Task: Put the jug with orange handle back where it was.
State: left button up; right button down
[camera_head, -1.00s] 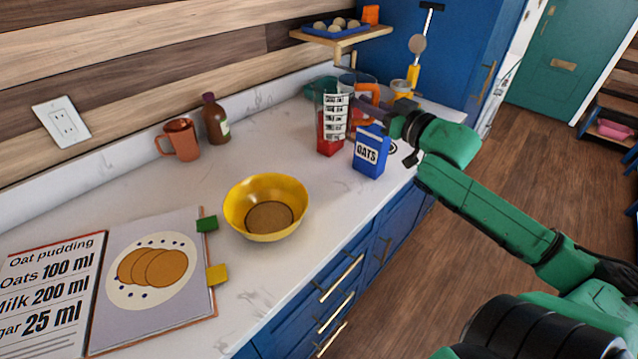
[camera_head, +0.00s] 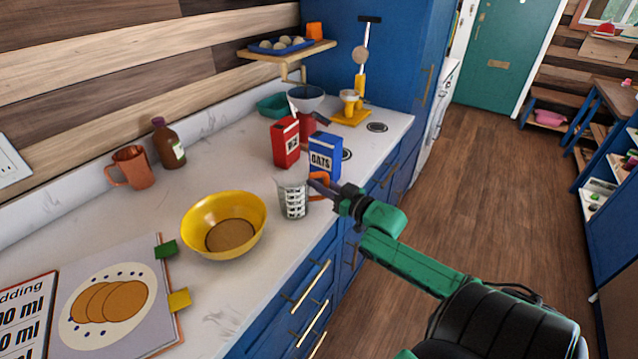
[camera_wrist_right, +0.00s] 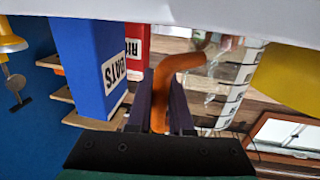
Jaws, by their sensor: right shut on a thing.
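The clear jug (camera_head: 292,200) with black-and-white markings and an orange handle (camera_head: 320,181) is near the counter's front edge, right of the yellow bowl and in front of the oats box. It looks upright and empty. My right gripper (camera_head: 326,187) is shut on the handle. In the right wrist view, which shows the room upside down, the orange handle (camera_wrist_right: 179,72) sits between the fingers and the jug (camera_wrist_right: 230,88) is beside them. I cannot tell whether its base touches the counter. My left gripper is not in view.
The blue oats box (camera_head: 324,157) and a red box (camera_head: 286,143) stand behind the jug. The yellow bowl (camera_head: 222,222) is left of it. Farther back are a grey bowl (camera_head: 306,98), a teal dish (camera_head: 273,106) and a yellow stand (camera_head: 351,115).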

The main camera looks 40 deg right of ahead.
jog(key=c, duration=0.8)
grip_release()
jog(key=shift+s, duration=0.1)
jog(key=s+d, duration=0.2)
jog(key=s, duration=1)
jog(key=s+d+f+m+g+h, duration=0.1)
jog(key=s+d+f+g+h, duration=0.2)
jog(key=f, duration=0.7)
jog(key=s+f+m+g, duration=0.15)
jog(key=s+f, duration=0.25)
jog(key=f, duration=0.6)
jog(key=s+d+f+m+g+h, duration=0.1)
jog(key=s+d+f+g+h, duration=0.2)
jog(key=f, duration=0.7)
jog(key=s+a+f+n+g+y, duration=0.1)
jog(key=s+a+f+g, duration=0.2)
jog(key=s+a+f, duration=0.3)
jog(key=s+a+f+n+g+y, duration=0.1)
jog(key=s+a+f+n+g, duration=0.1)
jog(key=s+a+f, duration=0.4)
jog(key=s+a+f+n+g+y, duration=0.1)
jog(key=s+a+f+g, duration=0.3)
jog(key=a+f, duration=0.5)
jog(key=shift+s+a+f+n, duration=0.15)
jog(key=shift+s+a, duration=0.15)
jog(key=shift+s, duration=0.4)
jog(key=shift+s+a+f+n, duration=0.1)
jog(key=shift+s+a, duration=0.15)
jog(key=shift+s, duration=0.45)
